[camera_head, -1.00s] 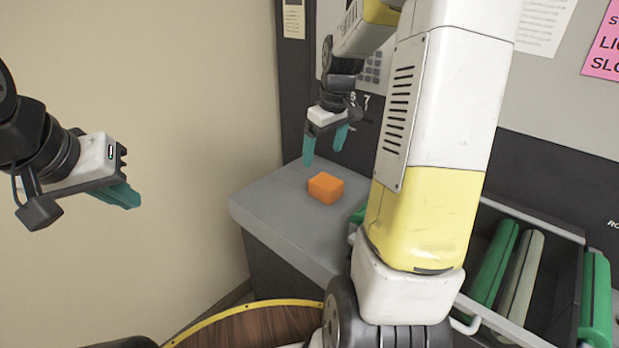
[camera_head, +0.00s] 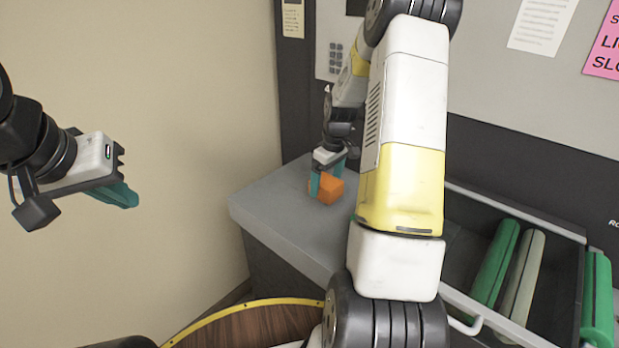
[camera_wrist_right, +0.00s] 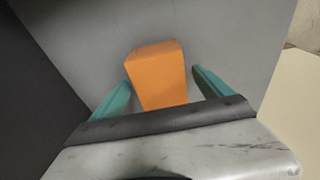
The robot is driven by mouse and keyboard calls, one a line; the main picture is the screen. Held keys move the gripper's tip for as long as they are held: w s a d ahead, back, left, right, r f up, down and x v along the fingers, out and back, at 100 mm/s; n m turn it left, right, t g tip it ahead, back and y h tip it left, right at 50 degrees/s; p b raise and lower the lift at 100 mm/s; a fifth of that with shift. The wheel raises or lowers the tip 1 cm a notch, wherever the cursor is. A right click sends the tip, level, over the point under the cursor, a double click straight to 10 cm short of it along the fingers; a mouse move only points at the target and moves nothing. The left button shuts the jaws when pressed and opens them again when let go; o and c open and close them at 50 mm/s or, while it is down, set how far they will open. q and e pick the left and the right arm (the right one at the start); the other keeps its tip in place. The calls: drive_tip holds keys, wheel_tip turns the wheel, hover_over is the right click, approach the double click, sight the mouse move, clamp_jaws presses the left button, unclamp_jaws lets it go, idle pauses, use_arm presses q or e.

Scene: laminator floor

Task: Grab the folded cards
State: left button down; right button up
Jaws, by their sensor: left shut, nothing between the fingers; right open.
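The folded cards appear as an orange block (camera_head: 330,189) on the grey top of the machine. In the right wrist view the orange block (camera_wrist_right: 158,75) stands between the two teal fingers. My right gripper (camera_head: 327,183) is down at the block and open, with a finger on either side of it. In the right wrist view, the right gripper (camera_wrist_right: 160,92) shows a gap between the block and the right finger. My left gripper (camera_head: 128,196) is shut and empty, held in the air at the left, far from the block.
The grey counter (camera_head: 277,215) is clear around the block. A dark wall panel rises behind it. To the right is an open tray with green rollers (camera_head: 494,264) and a pale roller (camera_head: 523,276). A yellow-edged wooden round surface (camera_head: 250,328) lies below.

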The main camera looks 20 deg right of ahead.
drive_tip(key=shift+f, duration=0.35)
idle(0.5)
drive_tip(key=c, duration=1.7)
drive_tip(key=shift+c, duration=0.2)
